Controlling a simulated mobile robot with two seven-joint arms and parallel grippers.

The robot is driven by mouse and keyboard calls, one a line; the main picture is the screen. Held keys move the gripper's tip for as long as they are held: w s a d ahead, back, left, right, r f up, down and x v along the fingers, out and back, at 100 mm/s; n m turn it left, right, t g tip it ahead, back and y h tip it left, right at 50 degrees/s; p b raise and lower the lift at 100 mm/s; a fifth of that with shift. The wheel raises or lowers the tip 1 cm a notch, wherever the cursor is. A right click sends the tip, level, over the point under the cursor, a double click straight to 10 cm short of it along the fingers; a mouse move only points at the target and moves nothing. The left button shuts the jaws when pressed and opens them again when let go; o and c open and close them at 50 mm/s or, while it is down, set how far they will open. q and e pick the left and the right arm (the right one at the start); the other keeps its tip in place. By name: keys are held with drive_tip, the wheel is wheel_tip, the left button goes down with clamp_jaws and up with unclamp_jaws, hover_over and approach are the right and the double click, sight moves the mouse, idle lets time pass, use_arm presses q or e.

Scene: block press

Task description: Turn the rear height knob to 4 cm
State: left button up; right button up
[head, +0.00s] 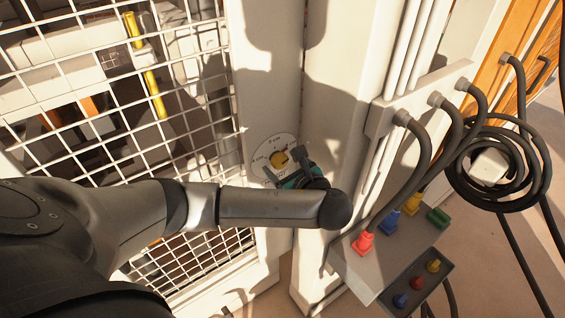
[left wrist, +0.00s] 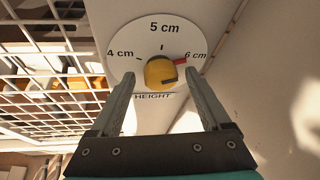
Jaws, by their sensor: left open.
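The height knob (head: 278,160) is yellow and sits on a round white dial (head: 260,150) on the pale post. In the left wrist view, the yellow knob (left wrist: 160,74) has a red pointer (left wrist: 181,62) directed to the right, towards the 6 cm mark. The dial (left wrist: 135,40) reads 4 cm at left, 5 cm at top and 6 cm at right, with HEIGHT below. My left gripper (left wrist: 159,76) is open, one finger on each side of the knob, with visible gaps. It also shows in the head view (head: 284,165). My right gripper is out of view.
A white wire mesh guard (head: 190,90) stands left of the post. At right are a grey connector panel (head: 365,270) with coloured plugs, hanging cables and a coiled black cable (head: 455,165).

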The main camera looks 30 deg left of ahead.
use_arm(q)
drive_tip(key=shift+w+a, duration=0.1)
drive_tip(key=shift+a, duration=0.05)
clamp_jaws()
idle(0.7)
